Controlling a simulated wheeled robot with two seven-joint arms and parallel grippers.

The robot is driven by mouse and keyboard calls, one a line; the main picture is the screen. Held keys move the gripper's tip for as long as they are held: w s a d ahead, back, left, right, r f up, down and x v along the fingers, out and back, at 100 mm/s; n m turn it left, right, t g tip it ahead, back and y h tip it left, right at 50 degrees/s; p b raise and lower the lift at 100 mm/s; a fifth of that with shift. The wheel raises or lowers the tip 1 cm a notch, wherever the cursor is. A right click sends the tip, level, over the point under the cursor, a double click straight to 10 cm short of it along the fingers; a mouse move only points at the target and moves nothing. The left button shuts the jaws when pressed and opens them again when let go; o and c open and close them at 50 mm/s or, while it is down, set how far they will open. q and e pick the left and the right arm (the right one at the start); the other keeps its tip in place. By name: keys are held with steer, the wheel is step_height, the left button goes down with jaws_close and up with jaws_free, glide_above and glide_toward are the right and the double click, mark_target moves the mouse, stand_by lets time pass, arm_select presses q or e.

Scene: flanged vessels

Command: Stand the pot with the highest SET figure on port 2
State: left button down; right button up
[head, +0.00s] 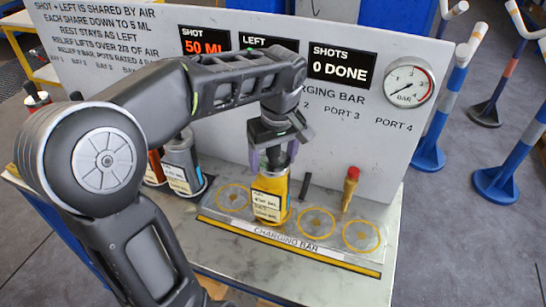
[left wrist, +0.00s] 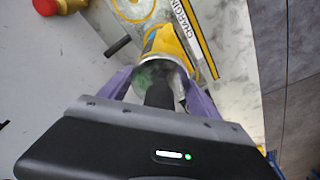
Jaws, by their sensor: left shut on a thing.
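A yellow pot (head: 279,190) with pale labels is upright over the second ring position from the left on the charging bar (head: 228,218). Its print is too small to read surely. My left gripper (head: 273,158) is shut on the pot's top from above. In the left wrist view the purple fingers sit on both sides of the pot's grey-green neck, and its yellow body (left wrist: 165,42) shows beyond. My right gripper is not in view.
A red-topped yellow handle (head: 350,188) and a black lever (head: 305,186) rise behind the bar. Two bare rings (head: 317,222) lie to the right. The sign panel (head: 340,130) reads 0 DONE.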

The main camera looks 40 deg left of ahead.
arm_select(q)
steer(key=shift+f, duration=0.1)
steer(key=shift+c, duration=0.7)
jaws_free()
steer(key=r, duration=0.5)
steer(key=d+r, duration=0.1)
steer(key=r, duration=0.1)
steer(key=shift+s+r, duration=0.25)
steer(key=shift+r, duration=0.1)
